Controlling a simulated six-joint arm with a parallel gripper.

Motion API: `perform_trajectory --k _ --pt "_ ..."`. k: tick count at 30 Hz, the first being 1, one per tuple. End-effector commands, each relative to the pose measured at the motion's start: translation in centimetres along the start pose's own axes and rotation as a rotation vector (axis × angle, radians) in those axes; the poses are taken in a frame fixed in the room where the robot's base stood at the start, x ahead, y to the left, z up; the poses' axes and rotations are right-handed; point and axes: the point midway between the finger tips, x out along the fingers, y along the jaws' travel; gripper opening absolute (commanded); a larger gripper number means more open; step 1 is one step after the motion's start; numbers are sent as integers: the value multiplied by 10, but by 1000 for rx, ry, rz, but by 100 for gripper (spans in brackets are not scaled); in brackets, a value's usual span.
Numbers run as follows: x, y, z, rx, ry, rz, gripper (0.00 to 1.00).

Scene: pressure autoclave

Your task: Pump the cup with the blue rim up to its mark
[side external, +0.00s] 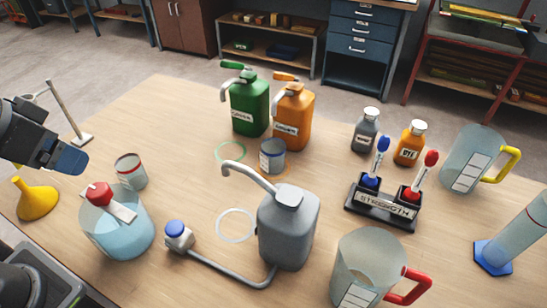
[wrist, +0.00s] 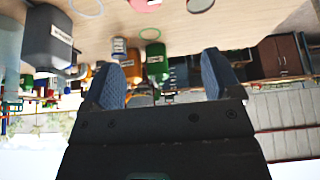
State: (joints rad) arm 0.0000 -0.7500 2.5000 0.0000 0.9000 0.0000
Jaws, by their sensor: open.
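The cup with the blue rim (side external: 272,157) is a small grey cup standing upright at the orange ring (side external: 288,170), in front of the orange pump bottle (side external: 293,115). It also shows in the wrist view (wrist: 118,47). Its mark and fill level cannot be made out. The green pump bottle (side external: 249,105) stands behind it to the left, with an empty green ring (side external: 231,153). A grey canister (side external: 288,228) with a curved spout stands nearer, joined by a tube to a blue button (side external: 176,228). My gripper (side external: 72,158) is open and empty at the far left, away from the cup.
At right are a STRENGTH stand (side external: 383,205), small bottles and jugs. An empty white ring (side external: 236,225) lies left of the canister.

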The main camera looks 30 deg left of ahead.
Motion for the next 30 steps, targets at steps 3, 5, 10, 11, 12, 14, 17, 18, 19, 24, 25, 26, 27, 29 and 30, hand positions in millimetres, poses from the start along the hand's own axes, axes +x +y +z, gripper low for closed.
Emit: perform_trajectory --k 3,5,10,11,12,14,17,18,19,24,25,26,27,29,30 --pt "0 0 0 0 0 0 84" --pt "0 0 0 0 0 0 84" --pt "0 0 0 0 0 0 81" --pt "0 0 -1 0 0 0 78" --pt "-1 0 -3 1 0 0 74" --pt "-4 2 -11 2 -2 2 69" --pt "-13 6 -39 7 -10 6 59" --pt "-17 9 -55 9 -15 8 55" --pt "-20 12 -68 11 -18 9 52" --pt "-30 33 -144 17 -41 14 49" --pt "-30 38 -157 19 -45 15 49" --pt "-30 43 -170 19 -48 15 49" --pt "-28 50 -186 20 -53 16 49" --pt "-25 62 -210 20 -60 16 49" --pt "-22 70 -224 21 -63 16 49"
